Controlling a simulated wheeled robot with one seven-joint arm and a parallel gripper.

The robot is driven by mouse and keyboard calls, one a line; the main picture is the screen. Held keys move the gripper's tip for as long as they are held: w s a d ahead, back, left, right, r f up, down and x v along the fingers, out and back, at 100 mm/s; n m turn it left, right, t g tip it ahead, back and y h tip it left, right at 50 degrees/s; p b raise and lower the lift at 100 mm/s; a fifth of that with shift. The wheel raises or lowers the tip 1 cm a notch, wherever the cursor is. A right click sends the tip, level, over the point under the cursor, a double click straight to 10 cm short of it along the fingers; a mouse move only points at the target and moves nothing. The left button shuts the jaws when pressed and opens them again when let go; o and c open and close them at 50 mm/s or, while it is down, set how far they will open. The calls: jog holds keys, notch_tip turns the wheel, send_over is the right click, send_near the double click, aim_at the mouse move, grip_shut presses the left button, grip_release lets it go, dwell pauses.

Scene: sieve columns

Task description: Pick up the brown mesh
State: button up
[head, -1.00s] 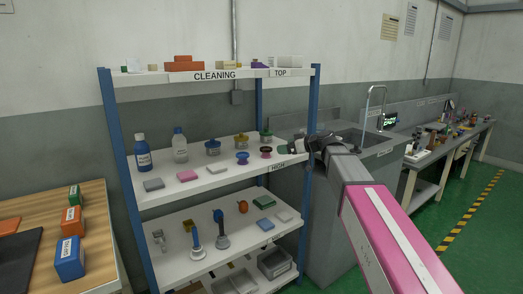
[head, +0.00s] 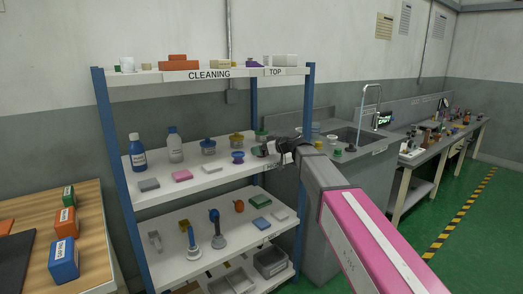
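I cannot pick out a brown mesh for certain at this size. My gripper (head: 268,149) is at the right end of the shelf marked HIGH, in front of the shelf edge. It is small and dark, and its fingers cannot be made out. A blue round piece (head: 237,157) stands on that shelf just left of my gripper. The spot where a purple-red round piece stood is now behind my gripper. A green-lidded jar (head: 261,136) shows partly behind it.
A sink (head: 345,137) stands to the right. A wooden table (head: 92,215) with boxes is at left. The green floor at right is clear.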

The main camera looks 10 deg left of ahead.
jog(key=c, duration=1)
jog(key=shift+r, duration=0.15)
